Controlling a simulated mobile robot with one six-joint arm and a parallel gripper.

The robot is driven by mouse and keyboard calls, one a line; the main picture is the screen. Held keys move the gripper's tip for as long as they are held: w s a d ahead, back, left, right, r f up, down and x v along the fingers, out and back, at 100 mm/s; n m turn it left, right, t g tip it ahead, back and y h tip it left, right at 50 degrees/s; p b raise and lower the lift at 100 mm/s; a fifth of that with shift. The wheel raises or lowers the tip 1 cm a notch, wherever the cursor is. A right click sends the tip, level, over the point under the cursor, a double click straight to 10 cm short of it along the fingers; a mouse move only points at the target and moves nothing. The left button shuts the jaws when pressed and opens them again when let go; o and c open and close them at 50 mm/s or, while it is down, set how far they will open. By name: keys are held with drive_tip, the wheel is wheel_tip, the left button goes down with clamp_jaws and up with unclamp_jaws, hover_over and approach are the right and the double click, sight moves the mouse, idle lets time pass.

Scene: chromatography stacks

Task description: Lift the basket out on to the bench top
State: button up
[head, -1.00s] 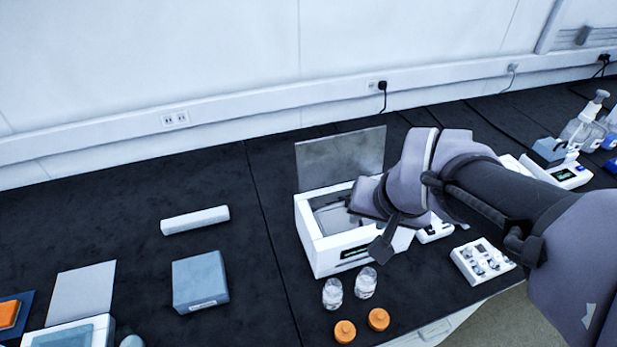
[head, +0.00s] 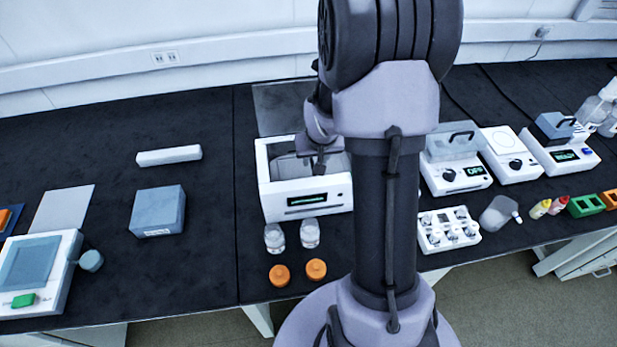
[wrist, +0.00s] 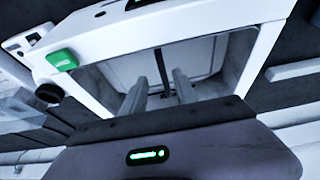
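The white bath (head: 308,202) stands on the bench with its grey lid (head: 283,108) raised behind it. A grey basket (head: 285,168) sits inside the bath, partly hidden by my arm. In the wrist view the basket (wrist: 120,68) shows as a pale surface inside the bath's white rim (wrist: 215,20). My gripper (wrist: 158,82) reaches over the opening, its two fingers apart with a narrow dark bar (wrist: 160,66) between them. The bar looks like the basket's handle. I cannot tell whether the fingers touch it. In the head view my gripper (head: 320,163) is over the bath, its fingertips unclear.
Two clear jars (head: 292,234) and two orange caps (head: 298,271) stand in front of the bath. A vial rack (head: 447,230) and a device with a lidded tank (head: 455,160) are to the right. Bare bench (head: 215,235) lies left, beside a blue-grey box (head: 158,210).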

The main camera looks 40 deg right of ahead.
drive_tip(key=b+x, duration=0.1)
drive_tip(key=x, duration=0.2)
drive_tip(key=w+b+x, duration=0.1)
drive_tip(key=x, duration=0.3)
drive_tip(key=shift+a, duration=0.15)
drive_tip(key=shift+r, duration=0.2)
clamp_jaws()
idle(0.9)
